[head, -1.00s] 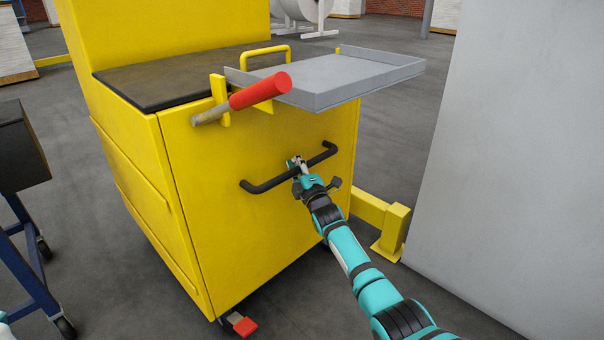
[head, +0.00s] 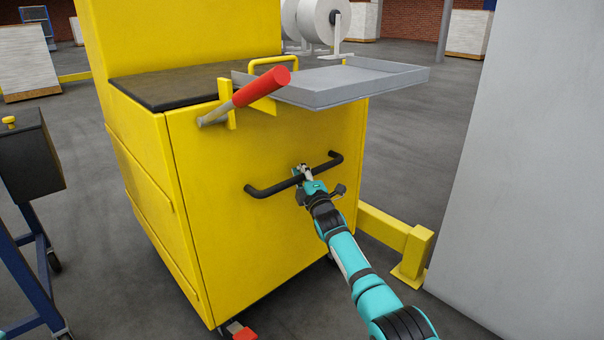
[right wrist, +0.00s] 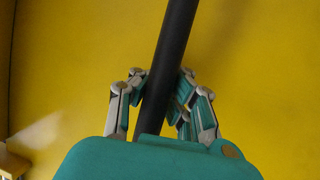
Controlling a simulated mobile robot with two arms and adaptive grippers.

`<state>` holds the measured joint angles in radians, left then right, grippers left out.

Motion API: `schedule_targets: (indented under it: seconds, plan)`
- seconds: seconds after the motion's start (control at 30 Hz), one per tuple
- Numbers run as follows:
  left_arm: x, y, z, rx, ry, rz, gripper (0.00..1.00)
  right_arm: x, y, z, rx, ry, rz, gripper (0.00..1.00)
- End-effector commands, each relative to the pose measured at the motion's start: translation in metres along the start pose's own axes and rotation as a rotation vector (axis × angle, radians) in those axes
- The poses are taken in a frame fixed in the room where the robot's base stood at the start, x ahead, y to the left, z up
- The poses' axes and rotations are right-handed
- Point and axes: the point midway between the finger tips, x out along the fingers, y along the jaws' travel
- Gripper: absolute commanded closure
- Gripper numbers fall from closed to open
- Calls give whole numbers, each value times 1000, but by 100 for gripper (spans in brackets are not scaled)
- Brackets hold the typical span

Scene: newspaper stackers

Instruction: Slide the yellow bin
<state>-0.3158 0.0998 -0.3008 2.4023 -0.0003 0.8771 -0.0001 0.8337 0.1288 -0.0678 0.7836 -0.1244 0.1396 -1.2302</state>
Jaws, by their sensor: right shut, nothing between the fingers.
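The yellow bin (head: 260,240) is a tall wheeled cabinet in the middle of the head view, standing upright on the floor. A black bar handle (head: 270,190) crosses its front face. My right gripper (head: 303,170) is at the right part of this handle. In the right wrist view the black bar (right wrist: 170,60) runs up between the finger linkages of my right gripper (right wrist: 160,82), in front of the yellow panel. The gripper is shut, with nothing gripped. Whether it touches the bar I cannot tell. My left gripper is not in view.
A grey tray (head: 345,84) and a red-handled lever (head: 262,87) stick out above the handle. A yellow floor rail (head: 385,228) stands close to the bin's right side, before a large grey panel (head: 540,180). A blue-framed cart (head: 35,250) stands at left. Open floor lies behind.

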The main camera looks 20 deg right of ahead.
Motion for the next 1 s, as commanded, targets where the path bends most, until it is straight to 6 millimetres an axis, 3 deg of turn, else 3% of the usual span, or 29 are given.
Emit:
schedule_targets:
  seconds: [0.13,0.47,0.8,1.0]
  plan:
    - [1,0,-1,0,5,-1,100,-1,-4,-1,1,0,-8,99]
    - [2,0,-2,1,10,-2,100,-1,-3,-1,0,0,-5,56]
    - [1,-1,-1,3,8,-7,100,-2,-2,0,0,1,-3,56]
    - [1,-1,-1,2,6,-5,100,-17,-3,0,0,1,-3,56]
